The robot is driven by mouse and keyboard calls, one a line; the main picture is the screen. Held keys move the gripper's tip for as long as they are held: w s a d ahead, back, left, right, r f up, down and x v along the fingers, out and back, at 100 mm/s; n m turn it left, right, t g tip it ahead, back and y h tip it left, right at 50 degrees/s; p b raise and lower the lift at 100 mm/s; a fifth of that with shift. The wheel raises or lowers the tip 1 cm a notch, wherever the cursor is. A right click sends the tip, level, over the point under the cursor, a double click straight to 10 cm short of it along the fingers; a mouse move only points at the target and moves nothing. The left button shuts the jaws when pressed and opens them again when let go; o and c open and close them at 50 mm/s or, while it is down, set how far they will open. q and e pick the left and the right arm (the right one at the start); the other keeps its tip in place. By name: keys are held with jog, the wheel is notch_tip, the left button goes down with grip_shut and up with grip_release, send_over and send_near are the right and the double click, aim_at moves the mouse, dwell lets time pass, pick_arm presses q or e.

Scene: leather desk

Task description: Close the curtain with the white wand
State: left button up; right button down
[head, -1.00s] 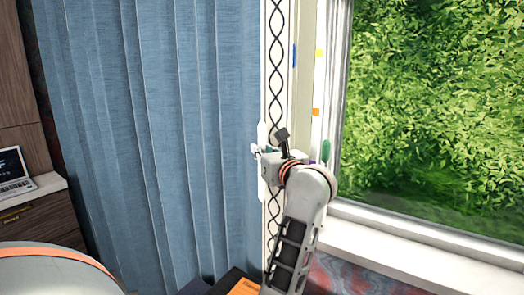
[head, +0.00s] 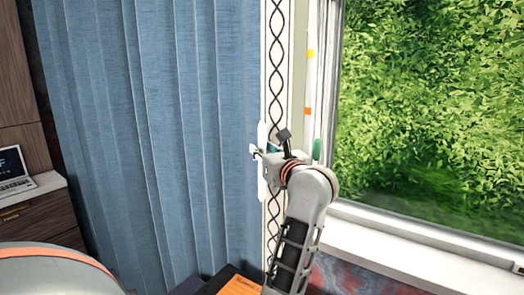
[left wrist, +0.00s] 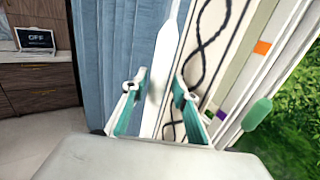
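The blue curtain (head: 160,130) hangs in folds on the left of the head view, left of the window. The white wand (head: 262,133) hangs upright at the curtain's right edge. In the left wrist view the wand (left wrist: 166,52) widens into a flat white handle. My left gripper (head: 258,152) is at the wand, partly hidden by its own wrist in the head view. In the left wrist view its green-padded fingers (left wrist: 158,90) stand apart, with the wand's handle between them in the picture. I cannot tell whether they touch it. My right gripper is not in view.
A patterned strip (head: 275,60) stands right of the curtain. A green handle (head: 317,149) hangs by the window frame, right of my wrist. The window (head: 430,100) shows leaves, above a white sill (head: 400,245). A laptop (head: 17,170) sits on a cabinet at left.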

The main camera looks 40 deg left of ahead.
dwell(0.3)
pick_arm(q)
jog(key=v, duration=0.7)
jog(key=shift+d, duration=0.25)
jog(key=shift+s+f, duration=0.15)
